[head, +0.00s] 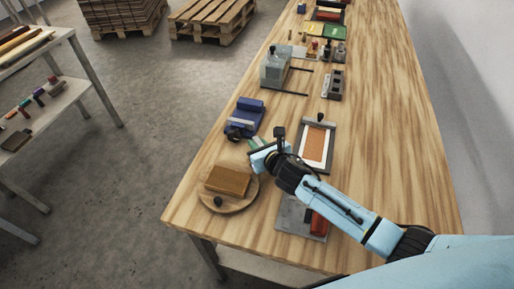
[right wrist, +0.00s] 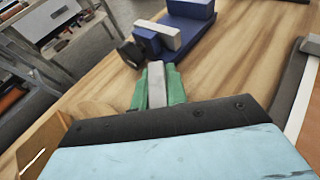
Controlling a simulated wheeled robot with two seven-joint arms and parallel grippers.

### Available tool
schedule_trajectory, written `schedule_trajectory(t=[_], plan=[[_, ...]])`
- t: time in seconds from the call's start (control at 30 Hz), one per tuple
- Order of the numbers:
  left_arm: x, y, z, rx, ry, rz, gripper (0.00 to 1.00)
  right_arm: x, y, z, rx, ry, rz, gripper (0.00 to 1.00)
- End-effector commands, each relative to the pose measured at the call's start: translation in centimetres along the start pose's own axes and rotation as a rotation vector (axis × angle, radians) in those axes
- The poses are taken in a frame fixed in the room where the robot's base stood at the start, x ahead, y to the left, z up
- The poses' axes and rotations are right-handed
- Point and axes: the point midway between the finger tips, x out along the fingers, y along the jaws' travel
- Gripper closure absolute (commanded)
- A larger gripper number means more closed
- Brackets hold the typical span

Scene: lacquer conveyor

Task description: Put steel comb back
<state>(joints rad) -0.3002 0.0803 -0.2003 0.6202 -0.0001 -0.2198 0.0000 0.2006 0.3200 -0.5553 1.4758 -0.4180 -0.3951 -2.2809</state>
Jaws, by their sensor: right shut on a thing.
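My right gripper (head: 257,147) is over the wooden table, between the blue device and the round board. In the right wrist view its green fingers (right wrist: 157,88) are shut on a narrow grey piece (right wrist: 156,85), which appears to be the steel comb. Only the near face of this piece shows; its teeth and lower end are hidden, and I cannot tell whether it touches the table. My left gripper is not in view.
A blue device (head: 247,116) stands just beyond the gripper. A round board (head: 244,201) with a brown block (head: 228,181) lies nearer. A framed orange panel (head: 316,147) and a grey plate (head: 290,216) lie to the right. The table's right side (head: 390,130) is clear.

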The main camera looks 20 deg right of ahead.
Motion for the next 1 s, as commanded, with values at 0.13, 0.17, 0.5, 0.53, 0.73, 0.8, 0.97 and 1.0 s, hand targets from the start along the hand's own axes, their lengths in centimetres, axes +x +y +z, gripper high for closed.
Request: schedule_trajectory(t=[0.13,0.17,0.5,0.53,0.73,0.8,0.97,1.0], plan=[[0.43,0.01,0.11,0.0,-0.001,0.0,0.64,0.38,0.03,-0.95,0.001,-0.002,0.001,1.0],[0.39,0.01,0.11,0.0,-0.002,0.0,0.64,0.36,0.02,-0.88,0.0,-0.002,0.001,1.0],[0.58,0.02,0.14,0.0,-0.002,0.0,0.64,0.44,0.0,-1.22,-0.001,-0.001,0.0,0.78],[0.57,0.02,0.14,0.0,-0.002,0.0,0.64,0.44,0.0,-1.21,-0.001,-0.001,0.0,0.74],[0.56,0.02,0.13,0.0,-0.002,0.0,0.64,0.43,0.0,-1.21,0.0,0.0,0.0,0.64],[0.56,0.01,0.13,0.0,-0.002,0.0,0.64,0.43,0.0,-1.21,0.0,0.0,0.0,0.64],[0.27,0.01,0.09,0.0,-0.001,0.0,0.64,0.29,0.01,-0.81,0.001,-0.001,0.0,0.64],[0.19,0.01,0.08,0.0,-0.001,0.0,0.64,0.03,-0.01,-0.82,0.0,0.001,0.0,0.64]])
